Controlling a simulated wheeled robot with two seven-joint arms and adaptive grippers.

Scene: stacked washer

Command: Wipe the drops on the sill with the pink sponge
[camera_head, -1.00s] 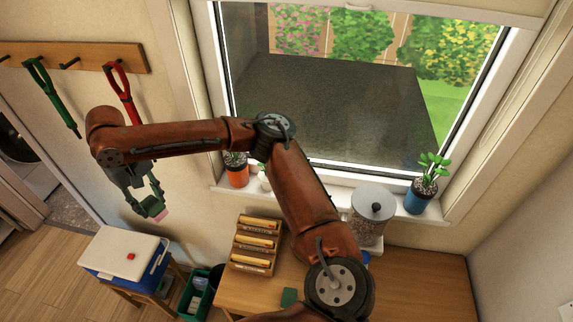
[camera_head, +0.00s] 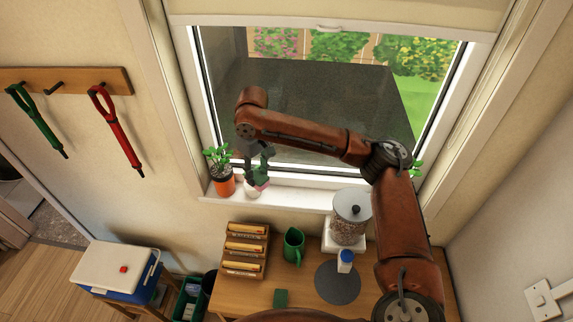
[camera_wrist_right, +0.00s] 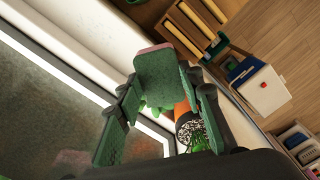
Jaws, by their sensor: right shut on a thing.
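In the right wrist view the sponge's pink edge (camera_wrist_right: 153,48) shows beside a green face, between the green-padded fingers. The white sill (camera_head: 305,197) runs below the window and also shows in the right wrist view (camera_wrist_right: 75,35). I cannot make out drops on it at this size. Whether the sponge touches the sill is unclear. My left gripper is out of view.
The middle sill looks clear.

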